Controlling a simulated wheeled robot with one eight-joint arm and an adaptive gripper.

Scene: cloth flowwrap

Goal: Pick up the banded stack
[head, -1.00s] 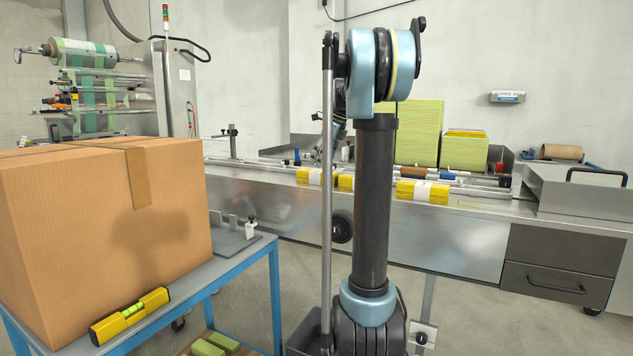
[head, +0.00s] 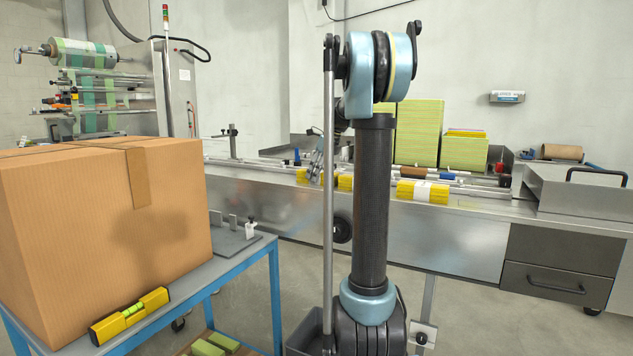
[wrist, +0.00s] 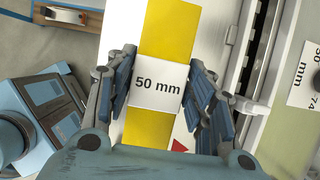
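The banded stack (wrist: 165,30), yellow with a white band (wrist: 158,85) printed "50 mm", lies under my gripper (wrist: 160,82) in the wrist view. The fingers are open, one on each side of the band, close to the stack's edges. I cannot tell whether they touch it. In the head view my gripper (head: 315,170) is partly hidden behind my arm and covers part of a yellow stack (head: 301,175) on the steel bench. Another banded stack (head: 410,190) lies further right, and part of a yellow one (head: 345,183) shows beside my arm.
Tall green-yellow piles (head: 419,133) stand at the back of the bench (head: 465,240). A cardboard box (head: 90,240) and a yellow level (head: 130,316) sit on the blue-framed cart at left. A blue-grey device (wrist: 45,105) lies left of the stack in the wrist view.

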